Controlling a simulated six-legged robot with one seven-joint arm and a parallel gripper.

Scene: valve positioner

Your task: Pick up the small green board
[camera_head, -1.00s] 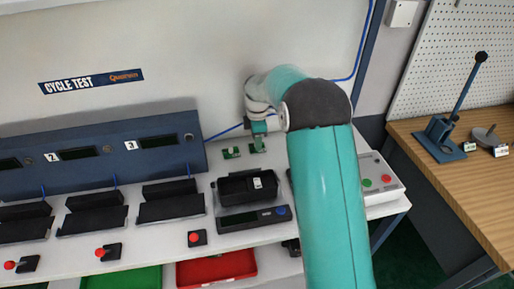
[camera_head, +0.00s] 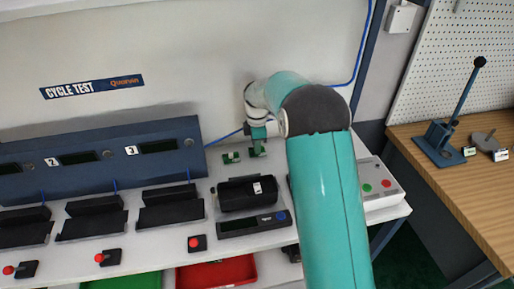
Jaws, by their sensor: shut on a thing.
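Two small green boards show on the white bench near the back wall. One green board (camera_head: 231,158) stands on the bench, left of my gripper and apart from it. The other green board (camera_head: 256,152) is right at my gripper (camera_head: 258,145). My gripper points down and is shut on this board. The fingers are small and partly hidden, and I cannot tell whether the board is clear of the bench.
A black cradle with a display (camera_head: 248,193) sits in front of the boards. A blue test panel (camera_head: 80,157) with black stands fills the left. A red bin (camera_head: 217,272) lies below.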

